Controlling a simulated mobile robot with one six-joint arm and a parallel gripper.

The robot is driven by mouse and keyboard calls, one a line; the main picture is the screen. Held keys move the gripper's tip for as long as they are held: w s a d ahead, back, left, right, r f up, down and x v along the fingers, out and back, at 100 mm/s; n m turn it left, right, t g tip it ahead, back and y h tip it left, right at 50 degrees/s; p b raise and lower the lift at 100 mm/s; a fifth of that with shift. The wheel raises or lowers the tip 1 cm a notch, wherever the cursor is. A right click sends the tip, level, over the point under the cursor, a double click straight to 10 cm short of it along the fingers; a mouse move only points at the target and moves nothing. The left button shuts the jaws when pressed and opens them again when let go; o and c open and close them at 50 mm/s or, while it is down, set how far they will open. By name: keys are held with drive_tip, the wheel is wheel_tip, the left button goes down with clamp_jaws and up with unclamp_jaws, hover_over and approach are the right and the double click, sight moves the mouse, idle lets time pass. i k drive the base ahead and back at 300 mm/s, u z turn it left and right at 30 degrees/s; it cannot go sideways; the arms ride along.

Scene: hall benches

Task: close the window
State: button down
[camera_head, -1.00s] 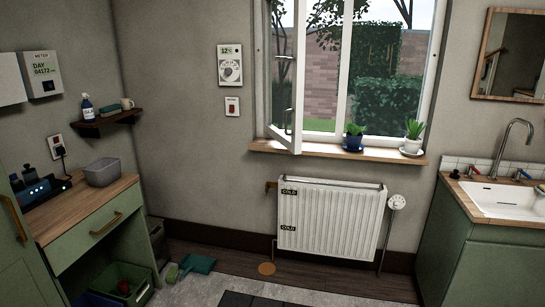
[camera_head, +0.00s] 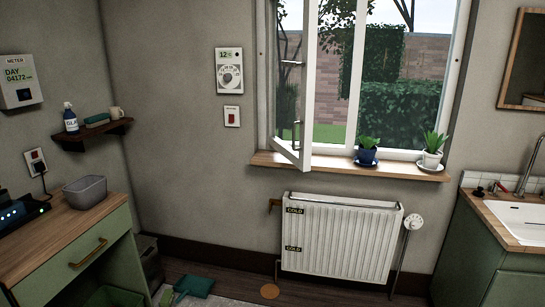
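The window (camera_head: 301,85) is in the upper middle of the head view. Its white left sash is swung inward and stands ajar, with its lower corner out over the wooden sill (camera_head: 345,167). A handle (camera_head: 296,134) shows on the sash's free edge. The right part of the window (camera_head: 405,90) looks shut, with a hedge and brick wall outside. My gripper is not in view.
Two potted plants, one in a blue pot (camera_head: 367,152) and one in a white pot (camera_head: 432,151), stand on the sill right of the sash. A radiator (camera_head: 340,240) is below. A counter (camera_head: 75,225) is at left, a sink (camera_head: 520,215) at right.

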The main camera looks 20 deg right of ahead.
sight(301, 159)
drive_tip(key=u, duration=0.6)
drive_tip(key=i, duration=1.15)
drive_tip(key=u, duration=0.5)
